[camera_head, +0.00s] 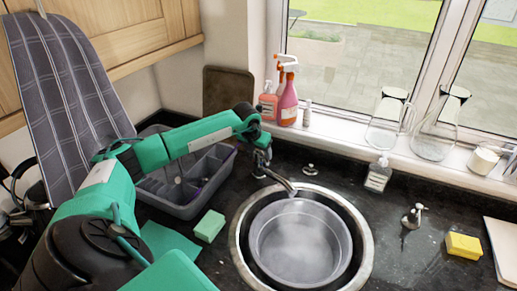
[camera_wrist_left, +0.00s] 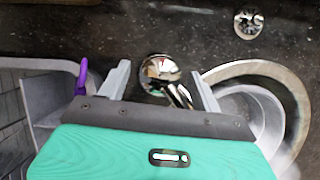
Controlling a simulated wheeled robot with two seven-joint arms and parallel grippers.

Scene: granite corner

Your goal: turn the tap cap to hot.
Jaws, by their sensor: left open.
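The chrome tap (camera_head: 283,183) stands at the back left of the round sink, its spout angled over the basin. In the left wrist view its round shiny cap (camera_wrist_left: 158,68) shows from above, with a small red mark, and the spout points down right. My left gripper (camera_head: 262,152) is at the top of the tap and hides much of it. In the left wrist view my left gripper (camera_wrist_left: 160,73) is open, one finger on each side of the cap, with visible gaps. My right gripper is in neither view.
A grey bowl (camera_head: 257,240) sits in the sink (camera_head: 363,240). A grey dish rack (camera_head: 185,208) stands left of the tap, a green sponge (camera_head: 210,226) in front. Spray bottles (camera_head: 287,103) and glass jugs (camera_head: 388,118) stand on the windowsill. A soap bottle (camera_head: 378,177) stands behind right.

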